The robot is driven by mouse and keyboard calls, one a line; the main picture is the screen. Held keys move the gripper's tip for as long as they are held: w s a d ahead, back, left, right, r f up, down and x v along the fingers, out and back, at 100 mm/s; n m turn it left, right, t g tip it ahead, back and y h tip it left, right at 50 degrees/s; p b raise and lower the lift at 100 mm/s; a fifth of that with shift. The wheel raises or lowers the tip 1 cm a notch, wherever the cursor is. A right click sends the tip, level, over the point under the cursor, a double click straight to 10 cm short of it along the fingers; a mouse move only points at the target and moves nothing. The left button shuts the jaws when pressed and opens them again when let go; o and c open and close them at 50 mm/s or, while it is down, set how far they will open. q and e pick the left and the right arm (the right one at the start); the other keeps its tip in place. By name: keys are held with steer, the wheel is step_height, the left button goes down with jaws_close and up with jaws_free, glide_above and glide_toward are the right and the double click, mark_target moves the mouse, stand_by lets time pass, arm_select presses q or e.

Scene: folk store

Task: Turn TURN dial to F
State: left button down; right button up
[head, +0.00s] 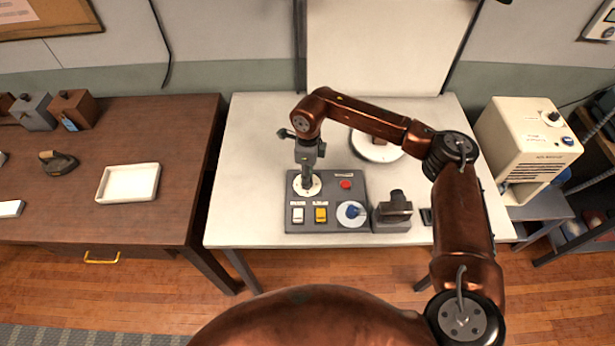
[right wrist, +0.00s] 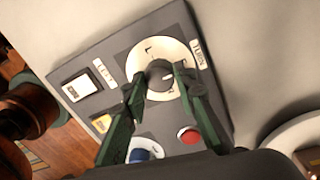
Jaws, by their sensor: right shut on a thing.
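The TURN dial is a white disc (head: 313,190) with a dark round knob (right wrist: 158,73), at the back left of a grey control panel (head: 333,174). In the right wrist view, the TURN label (right wrist: 198,54) is beside the disc. Small letters are on the disc, but I cannot clearly read which one the knob points to. My right gripper (head: 307,177) reaches down from above onto the dial. Its two green-grey fingers (right wrist: 158,84) are shut on the knob, one on each side. My left gripper is not in view.
The panel also has a red button (head: 345,184), a white switch (head: 298,215), a yellow switch (head: 321,214) and a blue knob (head: 352,211). A dark grey device (head: 392,215) stands right of it. A round white plate (head: 372,150) is behind. The white table (head: 250,150) is clear at left.

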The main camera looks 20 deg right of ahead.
steer(key=o, duration=1.2)
steer(key=shift+c, duration=0.2)
steer(key=shift+r, duration=0.1)
step_height(320, 180, up, 12)
steer(key=shift+w+d, duration=0.15)
steer(key=shift+w, duration=0.15)
